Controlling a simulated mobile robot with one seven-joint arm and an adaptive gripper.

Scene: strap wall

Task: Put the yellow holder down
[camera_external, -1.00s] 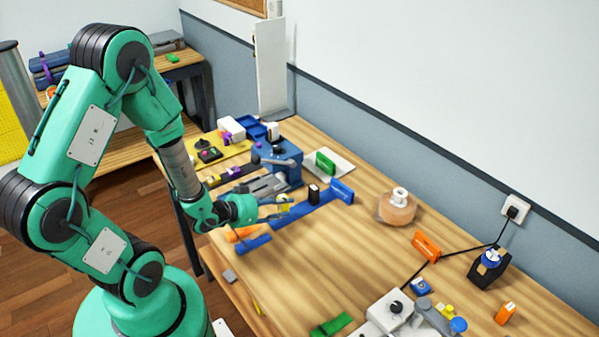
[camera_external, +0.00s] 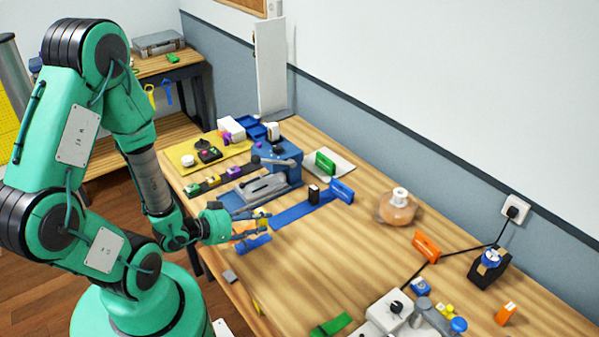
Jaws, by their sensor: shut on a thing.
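My gripper (camera_external: 262,221) is low over the left front part of the workbench, with its fingers pointing right. It is shut on the yellow holder (camera_external: 259,212), a small yellow piece that is mostly hidden by the fingers. I cannot tell whether the holder touches the bench top.
A blue holder (camera_external: 253,243) and an orange holder (camera_external: 243,232) lie just under and beside my gripper. A blue strap (camera_external: 300,209) runs behind it. A blue machine (camera_external: 278,158) with a grey vise stands farther back.

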